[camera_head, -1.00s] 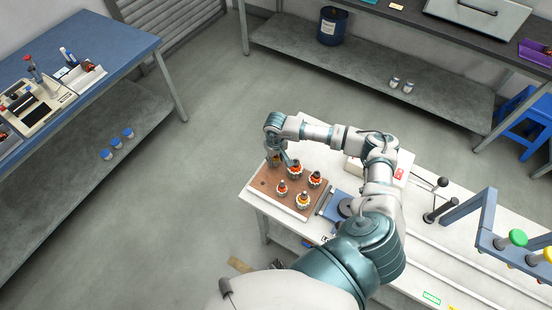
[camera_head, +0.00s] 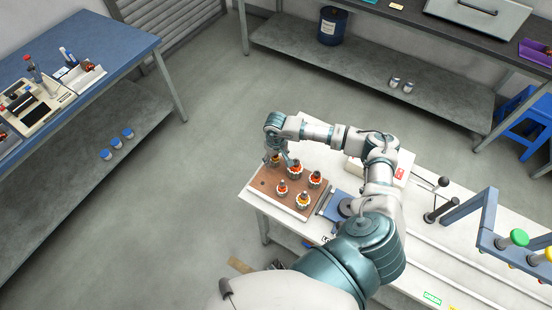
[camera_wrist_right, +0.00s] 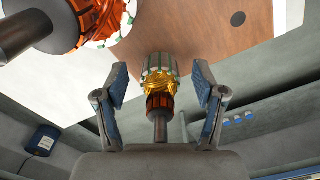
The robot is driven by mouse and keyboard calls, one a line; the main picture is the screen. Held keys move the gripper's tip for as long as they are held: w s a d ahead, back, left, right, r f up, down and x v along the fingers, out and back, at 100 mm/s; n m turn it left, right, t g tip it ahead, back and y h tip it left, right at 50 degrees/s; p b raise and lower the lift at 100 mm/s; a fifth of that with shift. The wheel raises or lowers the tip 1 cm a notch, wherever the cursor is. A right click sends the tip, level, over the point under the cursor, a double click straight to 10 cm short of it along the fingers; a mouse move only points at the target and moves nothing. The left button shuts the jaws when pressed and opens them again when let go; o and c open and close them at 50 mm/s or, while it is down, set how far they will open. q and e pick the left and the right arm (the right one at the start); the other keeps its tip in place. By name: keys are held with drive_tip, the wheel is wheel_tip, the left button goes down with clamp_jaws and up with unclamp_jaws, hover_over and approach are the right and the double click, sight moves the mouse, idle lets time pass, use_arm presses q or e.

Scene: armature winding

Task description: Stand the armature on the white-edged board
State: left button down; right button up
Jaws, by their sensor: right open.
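The armature (camera_wrist_right: 160,88), with a grey core, yellow and copper windings and a dark shaft, stands at a corner of the brown white-edged board (camera_head: 264,184). It also shows at the board's far left corner in the head view (camera_head: 275,160). My right gripper (camera_wrist_right: 161,72) is open, with one finger on each side of the armature and visible gaps between. In the head view my right gripper (camera_head: 279,156) is over that corner. The board also shows in the right wrist view (camera_wrist_right: 205,28). My left gripper is not in view.
Several other armatures stand on the board, one close by (camera_head: 295,167); a large one fills the upper left of the right wrist view (camera_wrist_right: 95,18). A dark hole (camera_wrist_right: 238,19) shows in the bare board. A blue fixture (camera_head: 340,206) is right of the board.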

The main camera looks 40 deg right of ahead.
wheel_tip(320, 180, up, 12)
drive_tip(key=shift+f, duration=0.1)
idle(0.5)
wheel_tip(320, 180, up, 12)
idle(0.4)
